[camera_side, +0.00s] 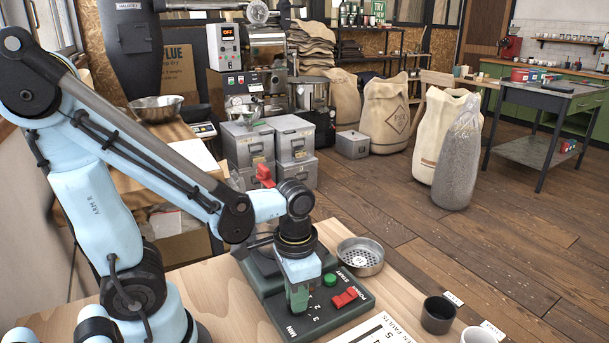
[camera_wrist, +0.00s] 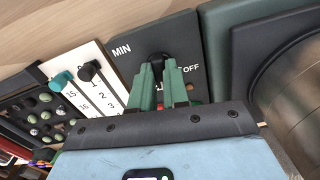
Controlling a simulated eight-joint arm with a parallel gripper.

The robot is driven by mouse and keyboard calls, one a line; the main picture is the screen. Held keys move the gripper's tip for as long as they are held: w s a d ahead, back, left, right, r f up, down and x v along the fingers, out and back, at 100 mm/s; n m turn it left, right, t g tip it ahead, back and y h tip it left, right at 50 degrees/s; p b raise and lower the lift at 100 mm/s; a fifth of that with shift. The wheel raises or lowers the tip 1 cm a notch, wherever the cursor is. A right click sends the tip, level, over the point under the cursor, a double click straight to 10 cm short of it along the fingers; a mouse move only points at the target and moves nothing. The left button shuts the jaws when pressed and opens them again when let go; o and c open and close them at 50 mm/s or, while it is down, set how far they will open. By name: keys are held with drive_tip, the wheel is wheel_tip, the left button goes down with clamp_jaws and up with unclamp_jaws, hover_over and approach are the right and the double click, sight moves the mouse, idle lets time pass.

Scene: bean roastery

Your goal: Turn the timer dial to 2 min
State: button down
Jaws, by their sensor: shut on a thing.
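The timer dial is a dark knob (camera_wrist: 159,59) between my fingertips in the wrist view; in the side view my fingers hide it. It sits on a dark green control panel (camera_wrist: 190,50), which also shows in the side view (camera_side: 340,316). The panel carries the words MIN and OFF and the numbers 2 and 3. The dial's pointer is hidden, so its setting cannot be read. My gripper (camera_side: 299,309), with green fingers, points down at the panel and is shut on the dial; it also shows in the wrist view (camera_wrist: 160,72).
A green START button (camera_side: 330,279) and a red switch (camera_side: 344,297) lie close right of my fingers. A round metal sieve (camera_side: 360,268) stands behind. A dark cup (camera_side: 438,315) and a white cup (camera_side: 478,335) stand right. A white card with sliders (camera_wrist: 100,105) lies beside the panel.

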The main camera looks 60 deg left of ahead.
drive_tip(key=shift+m, duration=1.1)
drive_tip(key=c, duration=1.1)
unclamp_jaws()
drive_tip(key=shift+r, duration=0.15)
drive_tip(key=shift+r, duration=5.9)
drive_tip(key=w+f+n+t, duration=0.1)
drive_tip(key=w+t, duration=0.1)
drive_tip(key=w+n+t, duration=0.1)
drive_tip(key=t, duration=0.1)
drive_tip(key=w+a+f+n+t, duration=0.1)
drive_tip(key=w+t, duration=0.1)
drive_tip(key=t, duration=0.1)
drive_tip(key=shift+w+f+n, duration=0.3)
drive_tip(key=shift+n, duration=0.1)
